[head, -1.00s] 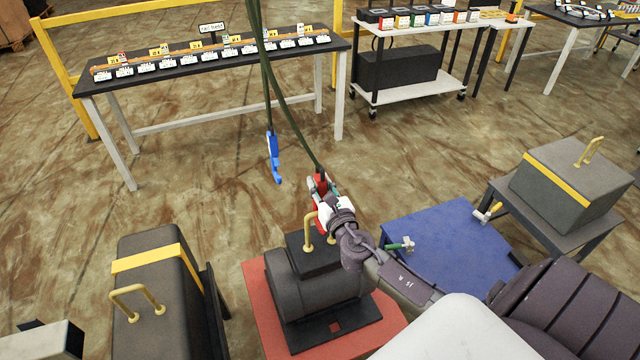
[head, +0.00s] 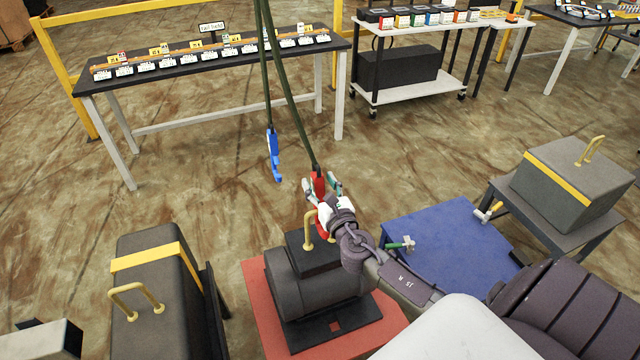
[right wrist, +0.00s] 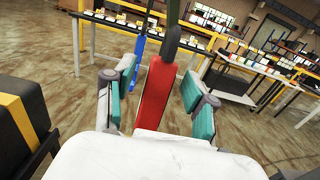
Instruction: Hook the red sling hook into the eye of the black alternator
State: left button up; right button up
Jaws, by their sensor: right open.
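The red sling hook (head: 319,184) hangs on a dark green sling right above the black alternator (head: 318,285). The alternator stands on a red base, with its yellow eye (head: 309,232) on top. The hook's lower red curve shows right beside the eye; my gripper partly covers it, and I cannot tell whether it passes through. My right gripper (head: 321,187) is open around the hook. In the right wrist view, its teal-padded fingers (right wrist: 160,84) stand apart on both sides of the red hook (right wrist: 155,92). My left gripper is not in view.
A blue hook (head: 273,152) hangs on another sling behind, to the left. A dark block with a yellow band and handle (head: 150,290) stands left. A blue table (head: 450,245) and a grey yellow-banded box (head: 570,185) stand right. Floor behind is clear up to the benches.

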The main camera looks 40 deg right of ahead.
jog(key=shift+s+f, duration=0.1)
jog(key=shift+f, duration=0.15)
jog(key=shift+s+a, duration=0.1)
jog(key=shift+s, duration=0.05)
jog(key=v, duration=1.2)
jog(key=s+f+m+g+b, duration=0.1)
jog(key=s+f+m+g, duration=0.25)
jog(key=f, duration=0.65)
jog(key=s+f+m+g+y, duration=0.15)
jog(key=f+m, duration=0.35)
jog(key=f, duration=0.6)
jog(key=s+f+m+g+h+b, duration=0.1)
jog(key=s+f+m+g, duration=0.3)
jog(key=f, duration=0.6)
jog(key=s+a+f+m+g+y, duration=0.2)
jog(key=s+a+f+m+g, duration=0.2)
jog(key=s+f+m, duration=0.5)
jog(key=s+a+f+m+g+y+b, duration=0.1)
jog(key=s+a+f+m+g+y, duration=0.1)
jog(key=s+a+f+m, duration=0.4)
jog(key=s+f+m+g, duration=0.1)
jog(key=s+f+m, duration=0.2)
jog(key=s+f, duration=0.4)
jog(key=shift+s+f+g, duration=0.15)
jog(key=shift+s+g, duration=0.25)
jog(key=shift+s, duration=2.45)
